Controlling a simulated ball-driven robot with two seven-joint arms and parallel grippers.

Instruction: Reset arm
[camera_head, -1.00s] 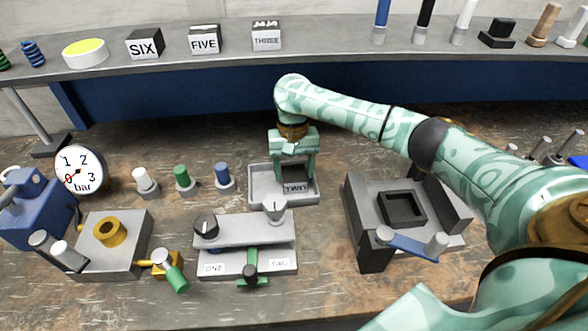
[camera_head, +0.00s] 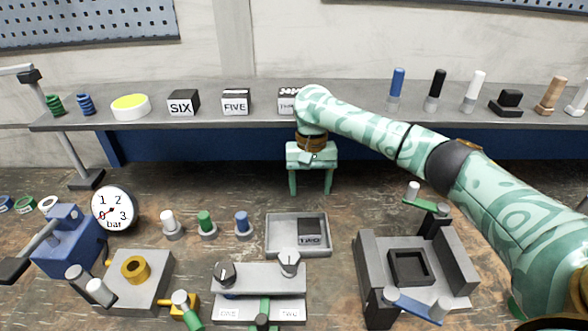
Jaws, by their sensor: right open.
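My right gripper (camera_head: 311,188) is open and empty, with its two fingers pointing down. It hangs in front of the shelf edge, behind and above a grey tray. The grey tray (camera_head: 284,244) holds a dark block labelled TWO (camera_head: 312,232) at its right side, apart from the gripper. My right arm comes in from the right edge. My left gripper is not in view. No thing called a microscope can be made out.
Blocks marked SIX (camera_head: 183,103) and FIVE (camera_head: 235,101) stand on the back shelf (camera_head: 350,99), with a third partly hidden behind my arm. A grey fixture (camera_head: 452,268) stands right of the tray. Coloured knobs (camera_head: 205,224) and a pressure gauge (camera_head: 114,211) stand left.

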